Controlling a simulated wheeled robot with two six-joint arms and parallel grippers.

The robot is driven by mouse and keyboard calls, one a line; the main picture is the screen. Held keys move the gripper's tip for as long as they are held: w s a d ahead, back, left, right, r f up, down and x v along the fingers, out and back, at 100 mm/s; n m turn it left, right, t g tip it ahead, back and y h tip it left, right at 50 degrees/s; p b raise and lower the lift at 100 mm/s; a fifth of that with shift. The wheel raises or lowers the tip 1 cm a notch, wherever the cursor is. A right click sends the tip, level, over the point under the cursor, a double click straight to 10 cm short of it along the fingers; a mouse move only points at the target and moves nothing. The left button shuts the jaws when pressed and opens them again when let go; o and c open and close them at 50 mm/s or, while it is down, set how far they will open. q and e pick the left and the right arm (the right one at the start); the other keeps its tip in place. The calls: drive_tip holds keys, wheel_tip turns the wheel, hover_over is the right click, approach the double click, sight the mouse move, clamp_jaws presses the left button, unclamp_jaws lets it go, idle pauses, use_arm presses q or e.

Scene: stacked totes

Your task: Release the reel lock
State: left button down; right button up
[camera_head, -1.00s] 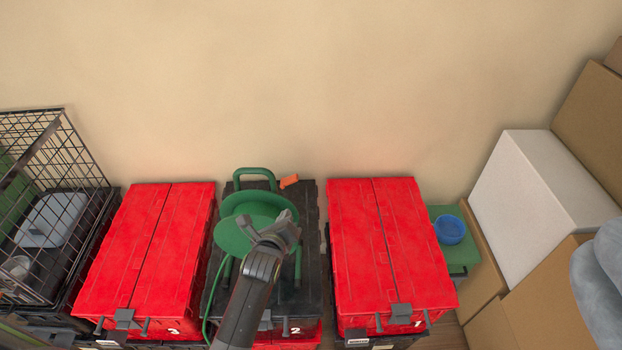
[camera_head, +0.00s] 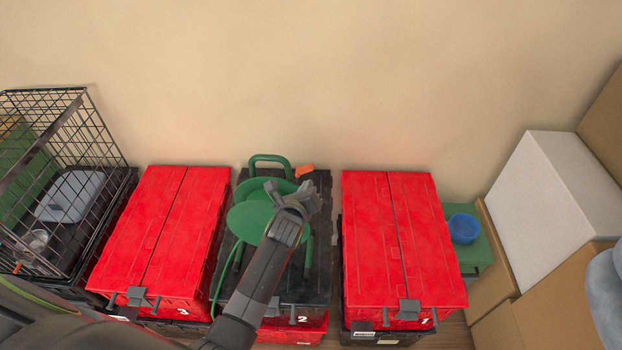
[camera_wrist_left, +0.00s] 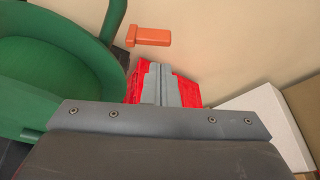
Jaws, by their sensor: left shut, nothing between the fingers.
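The green cable reel (camera_head: 250,218) stands on the dark lid of the middle tote, with its loop handle (camera_head: 270,160) at the back. An orange lever (camera_head: 305,170) shows behind the reel at its right; it also shows in the left wrist view (camera_wrist_left: 148,36), beside the green reel (camera_wrist_left: 55,70). My left gripper (camera_head: 291,196) is over the right side of the reel, in front of the orange lever and apart from it. Its fingers (camera_wrist_left: 163,84) are shut with nothing between them. The gripper and forearm hide part of the reel. My right gripper is not in view.
Red-lidded totes stand at left (camera_head: 165,235) and right (camera_head: 400,240) of the middle tote (camera_head: 305,290). A wire crate (camera_head: 60,170) is far left. A blue bowl (camera_head: 463,229) and boxes (camera_head: 550,200) are at right. The plain wall is behind.

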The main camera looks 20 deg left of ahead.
sight(305, 169)
use_arm(q)
drive_tip(key=shift+b+x, duration=0.55)
drive_tip(key=shift+x, duration=2.15)
